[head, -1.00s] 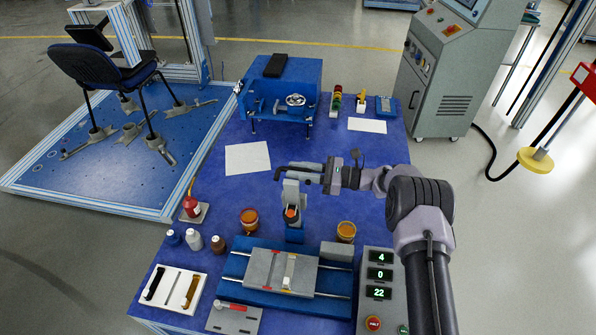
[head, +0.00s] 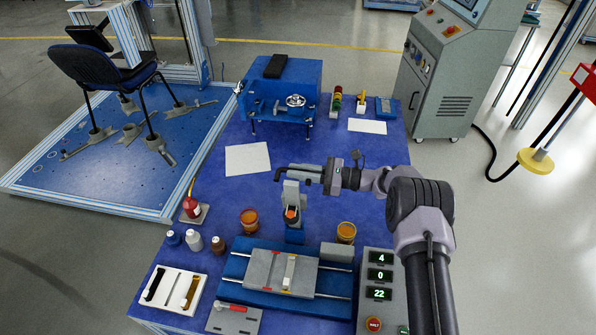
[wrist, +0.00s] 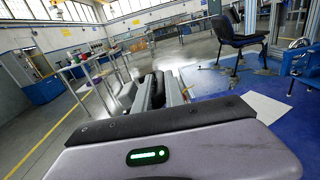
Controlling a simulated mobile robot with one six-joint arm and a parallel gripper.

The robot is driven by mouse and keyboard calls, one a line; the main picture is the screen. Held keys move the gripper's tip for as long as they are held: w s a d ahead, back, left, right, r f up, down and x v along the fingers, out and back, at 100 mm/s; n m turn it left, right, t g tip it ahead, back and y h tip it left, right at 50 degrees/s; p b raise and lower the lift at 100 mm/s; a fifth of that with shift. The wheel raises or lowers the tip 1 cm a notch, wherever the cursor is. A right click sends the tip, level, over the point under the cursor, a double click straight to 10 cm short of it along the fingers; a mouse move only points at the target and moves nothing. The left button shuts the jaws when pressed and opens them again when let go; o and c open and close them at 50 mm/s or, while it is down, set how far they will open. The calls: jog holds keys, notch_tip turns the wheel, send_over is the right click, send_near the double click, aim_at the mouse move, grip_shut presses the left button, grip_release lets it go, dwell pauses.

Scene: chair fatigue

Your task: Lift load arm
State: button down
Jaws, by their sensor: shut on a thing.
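A pale grey upright piece (head: 291,194), which looks like the load arm, stands on a small blue base (head: 295,236) at mid-table, with an orange part low on its front. My gripper (head: 287,174) reaches in from the right at the top of this piece, its dark fingers pointing left. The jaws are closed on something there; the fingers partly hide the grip. In the wrist view my gripper (wrist: 160,92) shows two long fingers close together, and what is between them is hard to make out.
Two amber jars (head: 249,221) flank the blue base. In front are a blue slide fixture (head: 335,285) and a control box (head: 380,258) with green digits. A blue machine (head: 304,82) stands behind. A white sheet (head: 247,158) lies flat to the left.

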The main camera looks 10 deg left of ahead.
aim_at(295, 182)
dwell(0.8)
jog(key=s+p, duration=0.2)
jog(key=s, duration=0.1)
jog(key=shift+s+d+p, duration=0.15)
jog(key=shift+s+p, duration=0.15)
jog(key=shift+p, duration=0.1)
jog(key=shift+s+f, duration=0.2)
jog(key=shift+s, duration=0.2)
jog(key=c, duration=1.7)
grip_release()
jog(key=d+p, duration=0.2)
jog(key=d, duration=1.5)
jog(key=shift+w+d, duration=0.25)
jog(key=shift+w, duration=0.15)
